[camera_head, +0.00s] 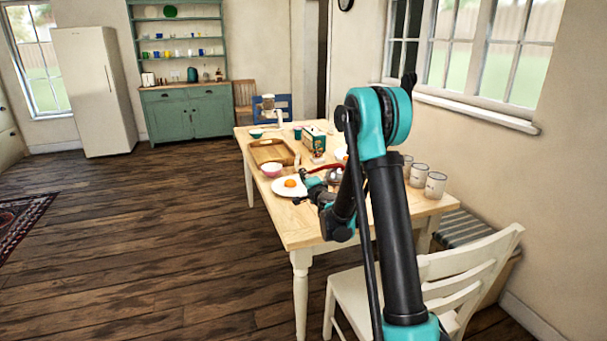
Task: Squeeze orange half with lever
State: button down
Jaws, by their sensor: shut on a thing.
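A metal squeezer (336,174) with a red lever (327,167) stands on the table, largely hidden behind my arm. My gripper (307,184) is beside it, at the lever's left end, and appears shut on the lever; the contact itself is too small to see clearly. An orange piece (290,183) lies on a white plate (279,191) just left of my gripper. Whether anything is inside the squeezer is hidden.
A white chair (455,265) stands close in front. The table's front left corner is clear.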

jog(key=c, duration=1.4)
grip_release()
jog(key=v, duration=1.2)
